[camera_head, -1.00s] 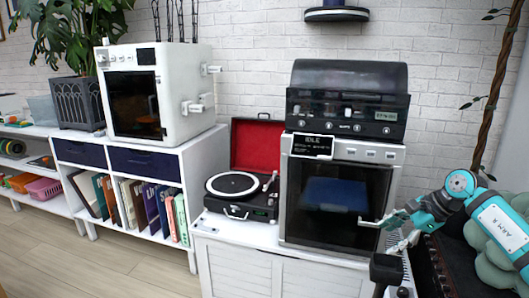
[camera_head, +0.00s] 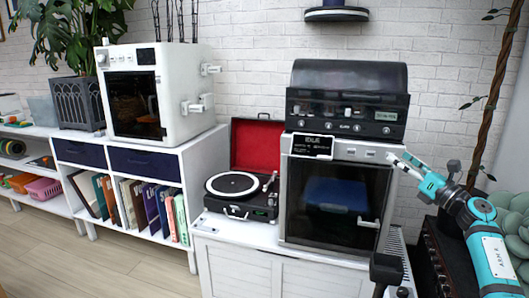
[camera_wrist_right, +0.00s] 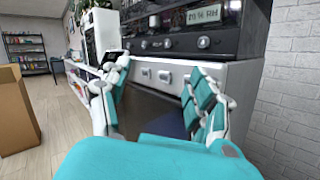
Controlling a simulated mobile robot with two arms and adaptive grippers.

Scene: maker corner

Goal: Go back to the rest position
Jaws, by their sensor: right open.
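My right gripper (camera_head: 408,165) is raised at the upper right front of the silver-and-black machine (camera_head: 335,205), near its button panel. In the right wrist view its two teal-and-white fingers (camera_wrist_right: 158,80) are spread apart with nothing between them. The machine's glass door looks shut, and its light handle (camera_head: 368,222) is below and left of the gripper, apart from it. A blue plate shows dimly behind the glass. My left gripper is not in view.
A black unit (camera_head: 348,98) stands on the machine. A record player (camera_head: 240,190) with a red lid is to its left, then a white printer-like box (camera_head: 160,92) on a shelf. A plant (camera_head: 510,220) stands at the right. The floor (camera_head: 90,255) at left is clear.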

